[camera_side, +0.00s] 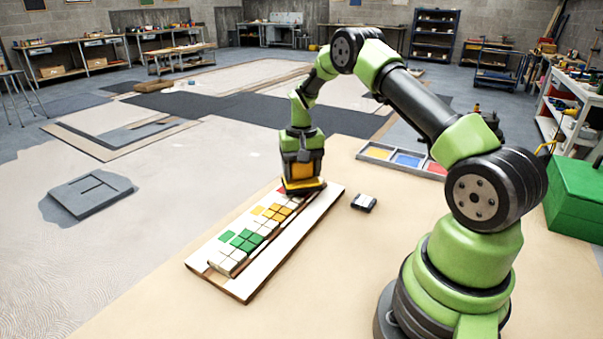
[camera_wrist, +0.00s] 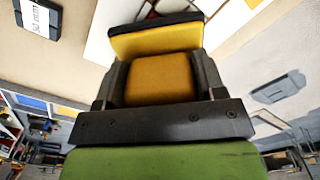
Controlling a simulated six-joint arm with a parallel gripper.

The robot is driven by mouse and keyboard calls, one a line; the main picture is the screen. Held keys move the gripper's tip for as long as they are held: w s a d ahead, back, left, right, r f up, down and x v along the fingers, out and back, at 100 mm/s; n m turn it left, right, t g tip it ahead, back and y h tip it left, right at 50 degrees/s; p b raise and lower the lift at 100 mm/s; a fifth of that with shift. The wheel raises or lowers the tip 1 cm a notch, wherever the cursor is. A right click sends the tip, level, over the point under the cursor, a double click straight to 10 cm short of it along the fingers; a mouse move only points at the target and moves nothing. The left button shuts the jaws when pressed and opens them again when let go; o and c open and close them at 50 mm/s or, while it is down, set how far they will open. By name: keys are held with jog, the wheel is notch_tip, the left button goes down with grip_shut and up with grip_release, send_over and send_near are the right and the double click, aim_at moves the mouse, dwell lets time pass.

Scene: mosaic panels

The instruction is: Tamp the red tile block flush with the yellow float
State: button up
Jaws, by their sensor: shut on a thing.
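My gripper (camera_side: 303,176) is shut on the yellow float (camera_side: 303,186) and holds it low over the far end of the mosaic panel (camera_side: 262,275). The float's yellow body fills the middle of the wrist view (camera_wrist: 157,42), with a dark edge along its far side. A bit of the red tile block (camera_side: 280,190) shows just left of the float; the rest is hidden behind or under it. I cannot tell whether the float touches the red block. Along the panel lie orange and yellow tiles (camera_side: 272,212), white tiles, and green tiles (camera_side: 246,240).
A small dark block with a pale top (camera_side: 364,202) lies right of the panel and shows in the wrist view (camera_wrist: 38,17). A divided tray (camera_side: 402,160) with yellow, blue and red sections is at the table's back. A green box (camera_side: 575,200) stands at the far right.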

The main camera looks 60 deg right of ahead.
jog(key=shift+r, duration=2.9)
jog(key=shift+a, duration=0.1)
